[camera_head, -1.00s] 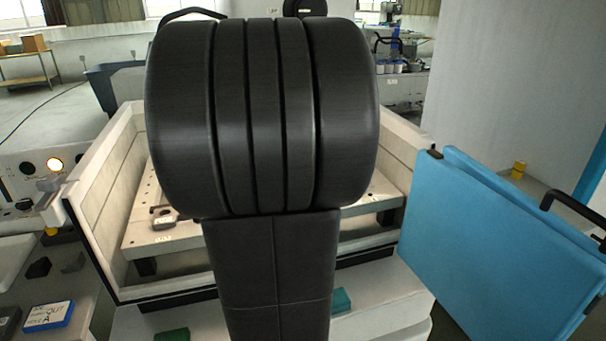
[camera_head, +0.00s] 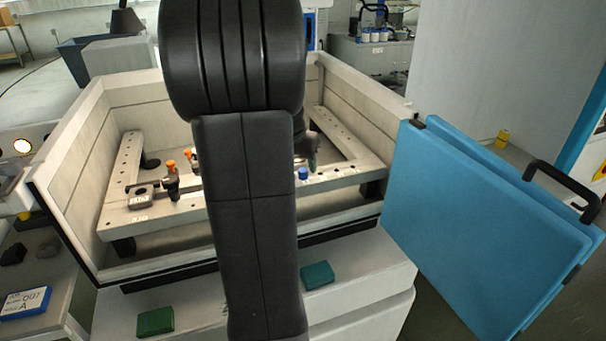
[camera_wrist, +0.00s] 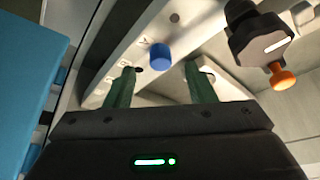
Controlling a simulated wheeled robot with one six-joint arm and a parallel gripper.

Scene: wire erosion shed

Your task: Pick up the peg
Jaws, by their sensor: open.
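A short blue round peg (camera_head: 303,173) stands on the pale holed frame inside the machine tank, just right of my arm. In the wrist view the blue peg (camera_wrist: 160,56) appears beyond and between my fingertips, with a gap to each. My gripper (camera_wrist: 160,78) is open and empty, its two dark green fingers apart. In the head view only a small part of my gripper (camera_head: 312,155) shows, close to the peg; my arm hides the rest.
Dark clamps with orange knobs (camera_head: 171,170) stand on the frame; one orange-knobbed clamp (camera_wrist: 262,38) is to the right in the wrist view. A blue door panel (camera_head: 480,225) stands to the right.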

